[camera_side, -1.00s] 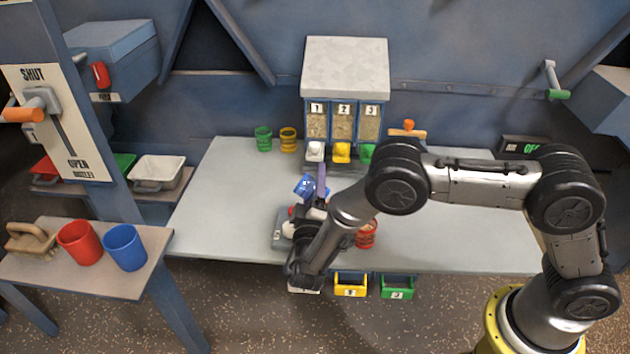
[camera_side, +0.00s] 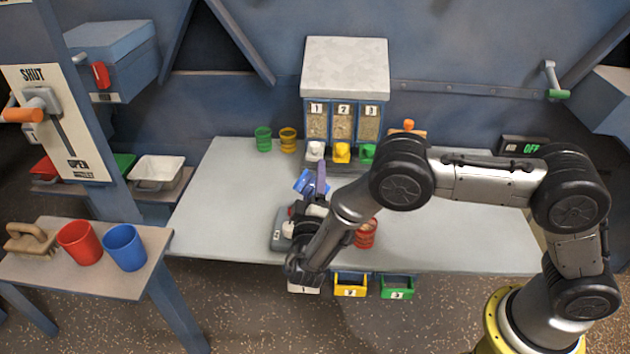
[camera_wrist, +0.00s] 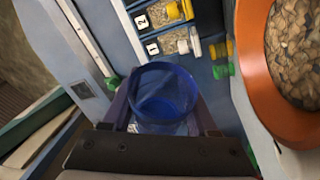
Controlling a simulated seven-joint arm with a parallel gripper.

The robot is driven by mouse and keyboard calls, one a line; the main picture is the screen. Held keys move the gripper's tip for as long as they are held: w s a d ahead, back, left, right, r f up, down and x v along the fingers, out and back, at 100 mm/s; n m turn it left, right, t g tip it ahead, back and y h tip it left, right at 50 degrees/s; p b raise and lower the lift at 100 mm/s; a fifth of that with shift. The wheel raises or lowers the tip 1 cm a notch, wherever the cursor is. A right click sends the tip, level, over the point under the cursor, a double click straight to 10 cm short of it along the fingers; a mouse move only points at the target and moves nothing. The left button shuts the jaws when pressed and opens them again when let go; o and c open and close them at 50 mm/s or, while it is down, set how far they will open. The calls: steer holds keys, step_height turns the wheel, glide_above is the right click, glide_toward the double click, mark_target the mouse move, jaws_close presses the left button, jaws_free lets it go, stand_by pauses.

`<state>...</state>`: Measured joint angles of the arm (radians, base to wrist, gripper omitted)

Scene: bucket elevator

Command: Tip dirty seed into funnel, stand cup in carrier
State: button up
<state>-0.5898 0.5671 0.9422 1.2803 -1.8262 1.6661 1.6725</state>
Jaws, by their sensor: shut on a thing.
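My gripper (camera_wrist: 160,118) is shut on a blue see-through cup (camera_wrist: 165,92), with a purple finger on each side of it. In the side view the blue cup (camera_side: 308,183) is held tilted above the grey table, left of its middle. I cannot tell what is in the cup. A red-orange round container full of seed (camera_wrist: 297,55) is close on the right in the wrist view. It looks like the red ringed container (camera_side: 365,235) beside my wrist in the side view. I cannot pick out the funnel or carrier for certain.
A numbered seed dispenser (camera_side: 345,70) stands at the back, with white, yellow and green parts below. Green (camera_side: 263,140) and yellow (camera_side: 288,140) ringed containers stand to its left. Red (camera_side: 79,243) and blue (camera_side: 125,247) cups stand on the side table.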

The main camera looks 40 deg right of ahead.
mark_target(308, 189)
step_height(308, 189, up, 4)
steer(key=shift+f, duration=2.5)
steer(key=f+n+g, duration=0.1)
steer(key=n+g, duration=0.1)
steer(key=n, duration=0.3)
steer(key=w+f+n+g+y, duration=0.1)
steer(key=n+g, duration=0.1)
steer(key=n, duration=0.3)
steer(key=f+n+g+y, duration=0.1)
steer(key=n+g, duration=0.1)
steer(key=n, duration=0.3)
steer(key=shift+w+a+n, duration=0.3)
steer(key=shift+a+n, duration=0.05)
steer(key=shift+n, duration=0.05)
steer(key=n+g, duration=0.1)
steer(key=s+n, duration=0.1)
steer(key=f+n+g, duration=0.1)
steer(key=shift+s+d+g, duration=0.15)
steer(key=shift+d+g, duration=0.15)
